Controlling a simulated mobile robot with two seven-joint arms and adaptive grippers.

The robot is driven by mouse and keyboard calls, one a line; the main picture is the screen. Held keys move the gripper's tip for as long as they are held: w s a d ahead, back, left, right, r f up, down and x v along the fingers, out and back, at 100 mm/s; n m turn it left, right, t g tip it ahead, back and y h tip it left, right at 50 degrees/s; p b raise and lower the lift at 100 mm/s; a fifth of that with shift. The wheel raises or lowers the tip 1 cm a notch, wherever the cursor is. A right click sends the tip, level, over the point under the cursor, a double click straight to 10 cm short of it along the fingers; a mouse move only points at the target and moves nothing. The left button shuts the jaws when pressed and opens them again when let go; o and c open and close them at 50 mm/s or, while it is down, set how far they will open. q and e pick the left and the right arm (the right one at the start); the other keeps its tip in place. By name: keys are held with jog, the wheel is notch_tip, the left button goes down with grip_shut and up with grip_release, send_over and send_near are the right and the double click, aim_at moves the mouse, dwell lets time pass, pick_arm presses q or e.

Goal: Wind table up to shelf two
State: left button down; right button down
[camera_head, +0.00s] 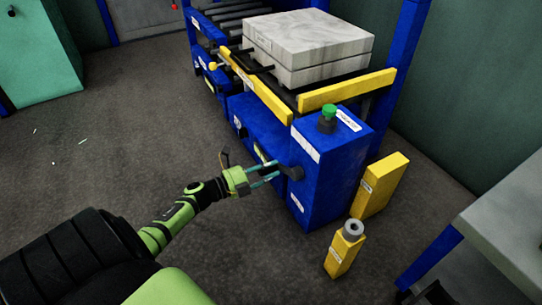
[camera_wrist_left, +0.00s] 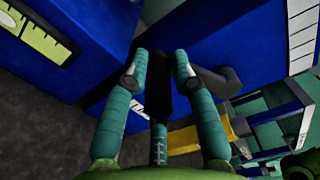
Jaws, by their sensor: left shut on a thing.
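A blue press or lift frame (camera_head: 262,128) stands at the centre of the head view. Its top carries stacked pale grey slabs (camera_head: 308,42) behind yellow rails (camera_head: 345,91). A blue box (camera_head: 318,190) with a green knob (camera_head: 329,110) forms its near end. A dark crank (camera_head: 294,172) sticks out of the box's left side; its arm also shows in the left wrist view (camera_wrist_left: 222,80). My left gripper (camera_head: 277,174) is shut on the crank's black grip (camera_wrist_left: 158,88), with fingers on both sides of it. My right gripper is not in view.
A short yellow post with a grey ring top (camera_head: 343,252) and a taller yellow block (camera_head: 381,186) stand on the floor right of the box. A grey-topped bench (camera_head: 515,215) is at the right edge. Open floor (camera_head: 110,150) lies to the left.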

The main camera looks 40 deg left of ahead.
pick_arm(q)
jog(key=r+m, duration=0.1)
jog(key=a+r+m+p, duration=0.1)
jog(key=r, duration=0.1)
jog(key=r+m+p, duration=0.1)
jog(key=shift+w+a+r, duration=0.2)
jog(key=shift+w+r, duration=0.2)
jog(key=shift+d+r, duration=0.1)
jog(key=shift+r, duration=0.05)
dwell(0.5)
jog(key=c, duration=1.1)
grip_release()
jog(key=shift+s+r, duration=0.1)
jog(key=shift+s+d+f, duration=0.1)
jog(key=shift+f, duration=0.1)
jog(key=v, duration=1.2)
jog(key=shift+f, duration=0.1)
